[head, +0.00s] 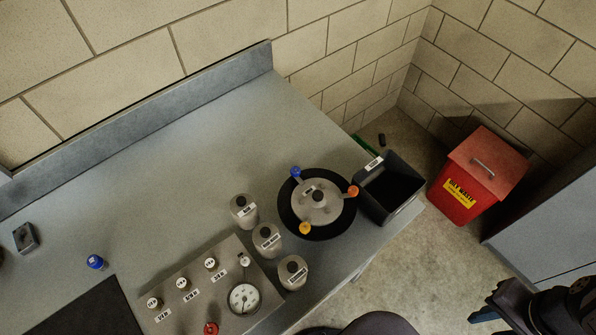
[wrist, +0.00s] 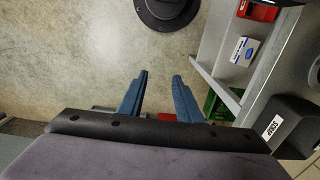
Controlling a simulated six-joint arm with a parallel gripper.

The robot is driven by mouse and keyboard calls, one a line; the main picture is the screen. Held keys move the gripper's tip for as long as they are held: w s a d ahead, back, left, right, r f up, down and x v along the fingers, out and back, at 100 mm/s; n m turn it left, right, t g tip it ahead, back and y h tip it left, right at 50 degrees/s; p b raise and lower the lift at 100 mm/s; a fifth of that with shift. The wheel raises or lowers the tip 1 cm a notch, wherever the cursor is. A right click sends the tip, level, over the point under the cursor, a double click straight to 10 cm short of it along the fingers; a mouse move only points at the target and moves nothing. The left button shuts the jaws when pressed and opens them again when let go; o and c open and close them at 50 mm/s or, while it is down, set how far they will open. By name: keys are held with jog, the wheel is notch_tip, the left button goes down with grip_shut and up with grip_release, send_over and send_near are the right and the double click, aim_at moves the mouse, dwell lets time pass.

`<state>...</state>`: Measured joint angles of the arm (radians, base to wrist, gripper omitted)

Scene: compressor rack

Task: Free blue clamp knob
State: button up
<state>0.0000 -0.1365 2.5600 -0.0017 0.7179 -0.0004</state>
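The blue clamp knob (head: 296,172) sits at the upper left rim of a round grey lid (head: 318,200) on a black-rimmed round vessel on the bench. An orange knob (head: 353,191) and a yellow knob (head: 305,228) sit at other points of the same rim. The blue knob is not visible in the wrist view. My gripper (wrist: 160,77) shows two blue fingers standing apart with nothing between them. In the head view it is at the lower right, over the floor and well away from the vessel.
A black bin (head: 405,205) stands right of the vessel; its SCRAP label (wrist: 272,128) shows in the wrist view. Several grey canisters (head: 267,238) and a gauge panel (head: 170,292) are left and below. A red waste bin (head: 470,185) stands on the floor. The bench's upper middle is clear.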

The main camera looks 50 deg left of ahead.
jog(key=shift+o, duration=0.7)
